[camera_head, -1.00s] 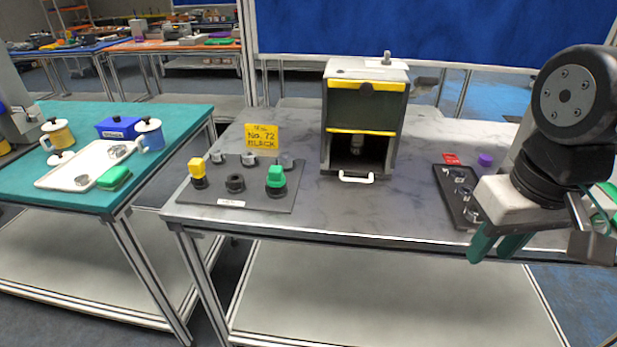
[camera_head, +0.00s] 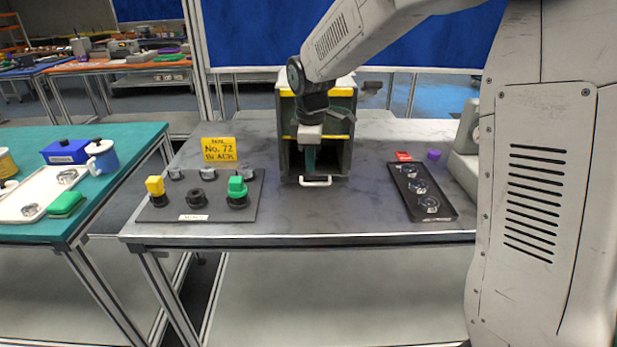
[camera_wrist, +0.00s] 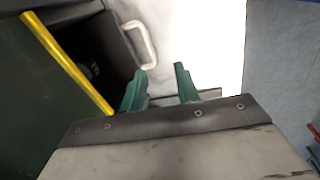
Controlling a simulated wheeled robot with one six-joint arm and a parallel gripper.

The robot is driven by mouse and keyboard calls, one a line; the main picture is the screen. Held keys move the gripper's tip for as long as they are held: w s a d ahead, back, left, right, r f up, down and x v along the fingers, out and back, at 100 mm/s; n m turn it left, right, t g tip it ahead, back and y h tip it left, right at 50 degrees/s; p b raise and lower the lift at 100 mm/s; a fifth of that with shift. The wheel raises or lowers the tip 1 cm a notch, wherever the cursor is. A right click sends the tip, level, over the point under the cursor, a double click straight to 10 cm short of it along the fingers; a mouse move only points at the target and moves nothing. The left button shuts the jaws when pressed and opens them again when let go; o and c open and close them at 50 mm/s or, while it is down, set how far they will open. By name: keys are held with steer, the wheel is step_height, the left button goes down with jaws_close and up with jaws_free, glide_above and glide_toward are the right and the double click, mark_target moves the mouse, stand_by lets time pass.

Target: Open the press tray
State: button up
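The press (camera_head: 343,105) is a dark box with yellow strips and an open lower front, standing on the grey table. The press tray's white handle (camera_head: 315,183) sticks out at the bottom of this opening. In the wrist view the handle (camera_wrist: 143,42) is a pale loop in front of the dark opening, just beyond the fingertips. My gripper (camera_head: 310,168) hangs in front of the press, above the handle, and partly hides the opening. In the wrist view my gripper's green fingers (camera_wrist: 160,69) are spread with nothing between them. The handle is not between them.
A dark board with yellow and green stamps (camera_head: 237,188) lies left of the press, with a yellow sign (camera_head: 219,149) behind it. A black tray with several metal parts (camera_head: 446,212) lies to the right. The table front below the handle is clear.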

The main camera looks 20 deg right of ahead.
mark_target(308, 185)
steer(key=shift+n, duration=0.8)
steer(key=w+f, duration=0.1)
steer(key=f, duration=0.1)
steer(key=w+f, duration=0.1)
steer(key=f, duration=0.4)
steer(key=shift+w+d+f, duration=0.1)
steer(key=shift+w+f, duration=0.3)
jaws_close()
